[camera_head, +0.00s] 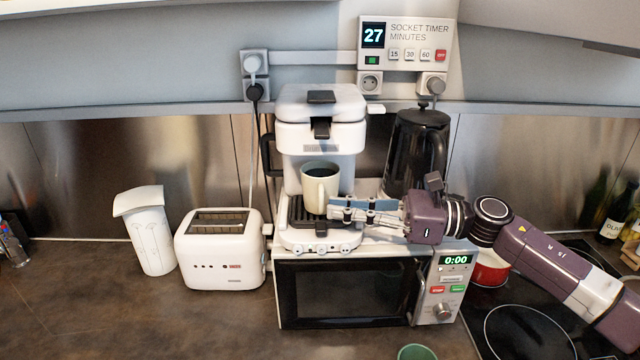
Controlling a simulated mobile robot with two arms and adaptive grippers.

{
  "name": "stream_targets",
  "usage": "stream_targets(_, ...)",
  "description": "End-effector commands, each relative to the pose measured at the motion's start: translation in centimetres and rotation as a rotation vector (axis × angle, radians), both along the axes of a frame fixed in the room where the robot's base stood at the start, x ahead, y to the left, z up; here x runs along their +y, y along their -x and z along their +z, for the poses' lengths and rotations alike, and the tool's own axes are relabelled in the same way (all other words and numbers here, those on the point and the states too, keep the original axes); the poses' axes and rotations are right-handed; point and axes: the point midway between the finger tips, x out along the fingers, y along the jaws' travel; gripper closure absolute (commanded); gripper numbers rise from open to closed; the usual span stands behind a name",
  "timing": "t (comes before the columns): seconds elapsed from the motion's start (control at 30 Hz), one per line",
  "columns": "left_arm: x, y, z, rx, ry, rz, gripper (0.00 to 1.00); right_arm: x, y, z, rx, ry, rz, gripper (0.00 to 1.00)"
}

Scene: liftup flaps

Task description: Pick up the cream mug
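The cream mug (313,191) is upright under the spout of the white coffee machine (322,104), at its drip tray (303,222). Its inside looks dark, and its handle faces the front right. My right gripper (334,208) reaches in from the right, with its fingertips at the mug's lower right side by the handle. The fingers are seen side-on and overlap, so I cannot tell whether they are apart or closed on the handle. My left gripper is not in view.
The coffee machine stands on a white microwave (348,292). A black kettle (416,150) is behind my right gripper. A white toaster (221,247) and white container (150,232) stand left. A stove (530,330) with a red pot (490,270) is right. A green cup (416,352) is at the front.

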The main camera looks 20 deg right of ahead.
Motion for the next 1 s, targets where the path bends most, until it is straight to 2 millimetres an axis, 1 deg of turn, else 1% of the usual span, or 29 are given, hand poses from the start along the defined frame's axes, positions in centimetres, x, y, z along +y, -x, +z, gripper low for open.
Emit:
stream_targets(0.03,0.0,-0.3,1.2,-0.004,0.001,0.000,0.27,0.6,-0.2,0.7,0.000,-0.003,0.002,0.89)
stream_targets(0.1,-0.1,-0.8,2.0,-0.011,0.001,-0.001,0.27,1.4,-0.6,0.8,-0.002,-0.001,0.002,0.89)
stream_targets(0.3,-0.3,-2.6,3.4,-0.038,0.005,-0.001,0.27,3.2,-1.6,0.6,-0.001,-0.002,0.000,0.89)
stream_targets(0.43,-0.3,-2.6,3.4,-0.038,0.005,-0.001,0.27,3.6,-1.8,0.2,-0.001,0.000,-0.001,0.89)
stream_targets(0.6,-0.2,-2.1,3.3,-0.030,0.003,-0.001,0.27,3.6,-1.8,0.1,-0.001,0.000,-0.001,0.89)
stream_targets(0.63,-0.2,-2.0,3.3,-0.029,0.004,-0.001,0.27,3.6,-1.8,0.1,-0.001,0.000,-0.001,0.90)
stream_targets(0.7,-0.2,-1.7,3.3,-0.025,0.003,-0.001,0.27,3.6,-1.8,0.1,-0.001,0.000,-0.001,0.98)
stream_targets(0.73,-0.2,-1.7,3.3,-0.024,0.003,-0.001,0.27,3.6,-1.8,0.1,-0.001,0.000,-0.001,1.00)
stream_targets(1.0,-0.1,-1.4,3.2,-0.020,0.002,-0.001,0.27,3.6,-1.8,0.2,-0.001,0.000,0.000,1.00)
